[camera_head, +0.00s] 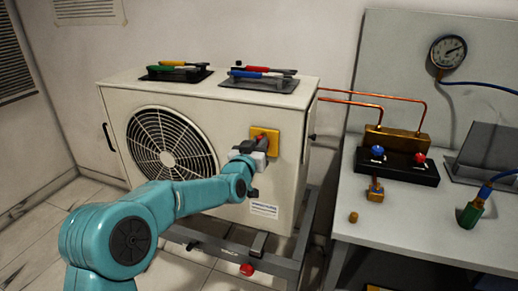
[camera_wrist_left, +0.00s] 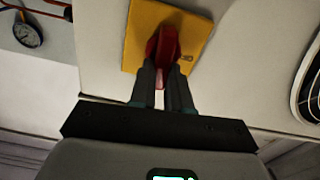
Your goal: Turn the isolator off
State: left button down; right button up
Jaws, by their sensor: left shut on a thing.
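The isolator is a yellow square plate (camera_head: 270,136) on the front of the cream outdoor unit, near its right edge. In the left wrist view the yellow plate (camera_wrist_left: 138,29) carries a red handle (camera_wrist_left: 165,42). My left gripper (camera_head: 253,147) reaches the plate from the front and hides part of it in the head view. In the left wrist view the left gripper (camera_wrist_left: 164,76) has its two dark fingers closed around the red handle. The handle's exact angle is hard to tell. My right gripper is not in view.
The cream unit (camera_head: 118,92) has a round fan grille (camera_head: 172,142) and two dark tool trays on top. At right, a bench (camera_head: 400,232) holds a manifold with blue and red knobs (camera_head: 420,158). A gauge (camera_head: 448,51) hangs behind it. Copper pipes link the unit and bench.

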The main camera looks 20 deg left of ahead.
pick_arm(q)
jog(key=shift+a+f+n+b, duration=0.25)
jog(key=shift+f+n+b, duration=0.05)
jog(key=shift+n+b, duration=2.4)
jog(key=shift+a+f+n+b, duration=0.3)
jog(key=shift+n+b, duration=2.15)
jog(key=shift+n, duration=0.4)
jog(key=shift+a+f+n+b, duration=0.25)
jog(key=shift+f+n+b, duration=0.05)
jog(key=shift+n+b, duration=2.4)
jog(key=shift+n, duration=0.25)
jog(key=c, duration=1.1)
grip_release()
